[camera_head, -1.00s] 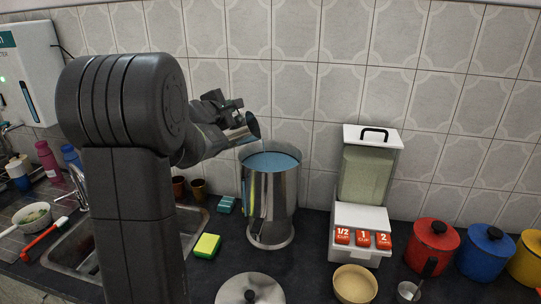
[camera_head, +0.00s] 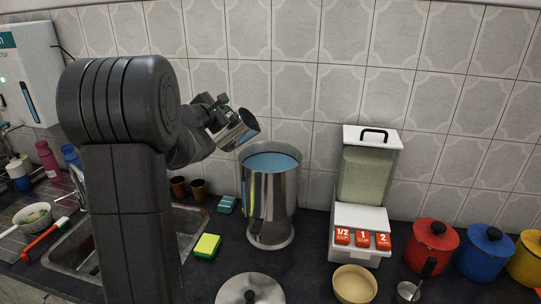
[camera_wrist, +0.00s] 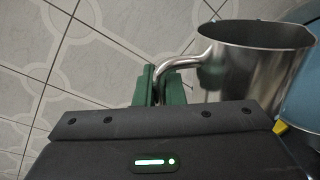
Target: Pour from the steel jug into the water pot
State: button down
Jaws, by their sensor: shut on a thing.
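The steel jug (camera_head: 233,131) is tilted, its mouth facing right and down, just above and left of the water pot's rim. My gripper (camera_head: 212,112) is shut on the jug's handle; the wrist view shows the green fingers (camera_wrist: 160,88) around the curved handle and the jug (camera_wrist: 255,62) beside them. The tall steel water pot (camera_head: 270,205) stands upright on the counter, open, with blue water near its rim. No stream shows between jug and pot. The inside of the jug is mostly hidden in the head view.
A grain dispenser (camera_head: 367,185) stands right of the pot, with a tan bowl (camera_head: 354,284) before it. A steel lid (camera_head: 249,290) lies in front. A yellow sponge (camera_head: 206,246) and the sink (camera_head: 120,245) are to the left. The tiled wall is close behind.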

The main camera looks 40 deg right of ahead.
jog(key=shift+w+a+f+n, duration=0.3)
jog(key=shift+w+a+n, duration=0.55)
jog(key=shift+n, duration=0.25)
jog(key=w+a+f+n+h+b, duration=0.2)
jog(key=w+a+f+n, duration=0.1)
jog(key=n, duration=0.3)
jog(key=shift+w+f+b, duration=0.35)
jog(key=shift+w+f, duration=0.15)
jog(key=shift+w, duration=0.25)
jog(key=shift+a, duration=0.1)
notch_tip(320, 180, up, 6)
jog(key=p, duration=0.2)
jog(key=shift+p, duration=0.35)
jog(key=shift+a+f, duration=0.1)
